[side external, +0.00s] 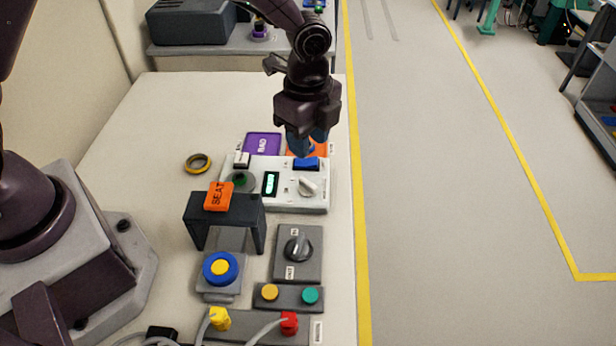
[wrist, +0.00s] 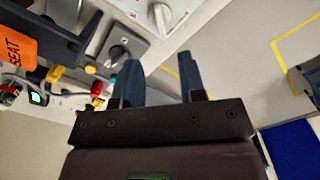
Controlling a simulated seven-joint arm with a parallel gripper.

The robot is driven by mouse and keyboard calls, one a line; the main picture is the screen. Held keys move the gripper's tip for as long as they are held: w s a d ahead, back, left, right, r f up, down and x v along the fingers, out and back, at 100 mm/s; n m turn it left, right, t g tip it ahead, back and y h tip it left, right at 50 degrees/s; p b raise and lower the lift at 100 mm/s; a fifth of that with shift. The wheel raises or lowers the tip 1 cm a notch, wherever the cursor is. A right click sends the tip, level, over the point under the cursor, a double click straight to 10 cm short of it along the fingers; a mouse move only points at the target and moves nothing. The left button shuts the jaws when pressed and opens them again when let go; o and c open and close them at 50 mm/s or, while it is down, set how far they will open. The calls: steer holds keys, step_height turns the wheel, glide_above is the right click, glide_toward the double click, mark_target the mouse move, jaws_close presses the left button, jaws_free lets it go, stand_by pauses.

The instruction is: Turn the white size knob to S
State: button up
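The white size knob (side external: 307,186) is on the right part of a white panel box (side external: 285,203) on the table. Its ridge lies at a slant, and the marks around it are too small to read. In the wrist view a white knob (wrist: 160,15) is at the top edge, partly cut off. My gripper (side external: 306,147) hangs beyond the knob, above the back edge of the panel box near a blue block. In the wrist view the two blue fingers of my gripper (wrist: 157,62) stand apart with nothing between them. They are clear of the knob.
A dark bracket with an orange SEAT tag (side external: 219,196) stands in front of the panel box. A grey box with a dark knob (side external: 298,247) and a blue-and-yellow button (side external: 221,267) are nearer. A tape roll (side external: 198,163) lies left. The table's right edge is close.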

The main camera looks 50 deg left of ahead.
mark_target(308, 183)
step_height(308, 183, down, 10)
steer(key=shift+f, duration=0.1)
stand_by(0.4)
jaws_close()
